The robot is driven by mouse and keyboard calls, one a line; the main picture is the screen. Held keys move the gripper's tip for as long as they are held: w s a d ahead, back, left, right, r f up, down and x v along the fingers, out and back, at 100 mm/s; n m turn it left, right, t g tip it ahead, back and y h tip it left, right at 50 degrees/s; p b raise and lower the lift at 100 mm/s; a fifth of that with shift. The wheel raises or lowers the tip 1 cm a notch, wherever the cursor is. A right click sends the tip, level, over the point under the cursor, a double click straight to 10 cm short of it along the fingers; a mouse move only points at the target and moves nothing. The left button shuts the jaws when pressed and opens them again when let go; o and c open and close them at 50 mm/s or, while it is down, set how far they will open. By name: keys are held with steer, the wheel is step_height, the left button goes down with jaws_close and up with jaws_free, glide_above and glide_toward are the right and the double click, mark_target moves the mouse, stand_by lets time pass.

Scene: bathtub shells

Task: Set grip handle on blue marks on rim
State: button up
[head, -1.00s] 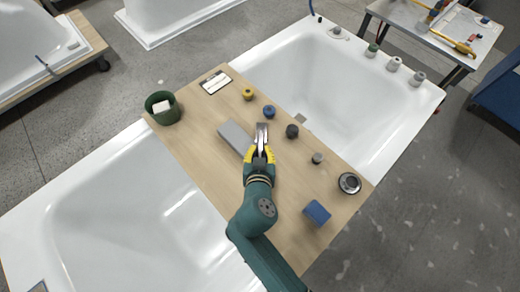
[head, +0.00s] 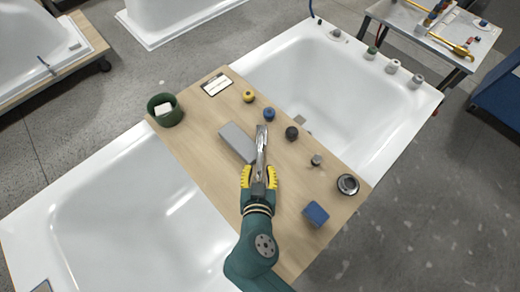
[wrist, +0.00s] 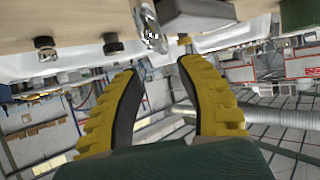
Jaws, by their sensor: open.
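A long chrome piece (head: 261,142), which looks like the grip handle, is on the wooden board (head: 190,140) beside a grey block (head: 238,142). My gripper (head: 259,168) is open at its near end, with yellow fingers spread to either side. In the wrist view the open fingers (wrist: 158,68) point toward the chrome piece (wrist: 150,28), which shows just beyond their tips, with the grey block (wrist: 196,14) beside it. I cannot tell whether the fingers touch the chrome piece. I cannot make out blue marks on a rim.
The board bridges two white tubs, one near (head: 120,215) and one far (head: 335,80). On it are a green cup (head: 165,110), yellow knob (head: 248,96), blue knob (head: 269,114), dark knobs, a round chrome part (head: 347,185) and a blue block (head: 316,214).

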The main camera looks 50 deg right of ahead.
steer(key=w+a+r+n+t+y, duration=0.2)
steer(key=w+a+r+t, duration=0.1)
steer(key=r, duration=0.8)
steer(key=w+a+r+n+t+y, duration=0.2)
steer(key=w+a+r+n+t, duration=0.1)
steer(key=r, duration=0.8)
steer(key=w+a+r+n+t+y, duration=0.2)
steer(key=a+r+t, duration=0.3)
steer(key=r, duration=0.6)
steer(key=shift+w+t+y, duration=0.5)
steer(key=shift+w, duration=0.2)
steer(key=o, duration=0.3)
step_height(320, 180, up, 8)
steer(key=s+a+n+t+y, duration=0.2)
steer(key=n, duration=0.1)
steer(key=shift+s+a+t+y, duration=0.2)
steer(key=shift+t+y, duration=0.1)
steer(key=shift+t, duration=0.1)
